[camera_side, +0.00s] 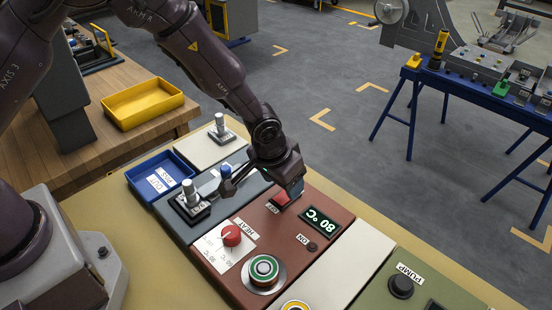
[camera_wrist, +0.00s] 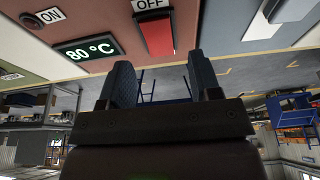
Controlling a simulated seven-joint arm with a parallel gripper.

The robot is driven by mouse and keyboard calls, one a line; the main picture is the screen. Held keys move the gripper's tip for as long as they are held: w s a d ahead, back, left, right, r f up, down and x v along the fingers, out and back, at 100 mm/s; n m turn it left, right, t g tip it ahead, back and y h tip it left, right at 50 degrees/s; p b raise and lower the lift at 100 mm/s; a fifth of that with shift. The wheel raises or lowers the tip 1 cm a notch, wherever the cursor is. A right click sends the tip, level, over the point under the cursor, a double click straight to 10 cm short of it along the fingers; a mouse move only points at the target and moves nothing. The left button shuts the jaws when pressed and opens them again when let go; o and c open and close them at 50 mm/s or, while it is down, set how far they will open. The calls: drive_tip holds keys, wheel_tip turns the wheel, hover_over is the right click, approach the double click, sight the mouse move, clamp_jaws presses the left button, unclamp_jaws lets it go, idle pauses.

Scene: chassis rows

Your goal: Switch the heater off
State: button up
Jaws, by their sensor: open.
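The heater panel is the reddish-brown panel (camera_side: 262,222) in the middle of the console. Its red OFF switch (camera_wrist: 157,34) shows in the wrist view, just ahead of my fingers; in the side view the red switch (camera_side: 279,201) is partly hidden by my gripper. A lit display (camera_side: 318,226) reads 80 °C, also in the wrist view (camera_wrist: 87,49). A dark round part (camera_side: 312,247) sits by the ON label. The red HEAT knob (camera_side: 231,234) stands nearer. My gripper (camera_side: 262,187) is open and empty, close over the OFF end; contact cannot be told.
A green-ringed button (camera_side: 264,270) sits on the same panel. A grey panel with a metal lever (camera_side: 190,195) lies to the left, close to my gripper. A blue tray (camera_side: 160,178) stands beyond it. A green PUMP panel (camera_side: 425,290) is at the right.

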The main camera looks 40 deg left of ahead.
drive_tip(key=v, duration=0.9)
drive_tip(key=shift+r, duration=0.25)
drive_tip(key=s+a+r+t, duration=0.1)
drive_tip(key=s+a+r, duration=0.6)
drive_tip(key=s+r, duration=0.2)
drive_tip(key=s+a+r+t, duration=0.1)
drive_tip(key=s+a+r, duration=0.5)
drive_tip(key=s+r, duration=0.3)
drive_tip(key=s, duration=0.3)
drive_tip(key=shift+a+r, duration=0.35)
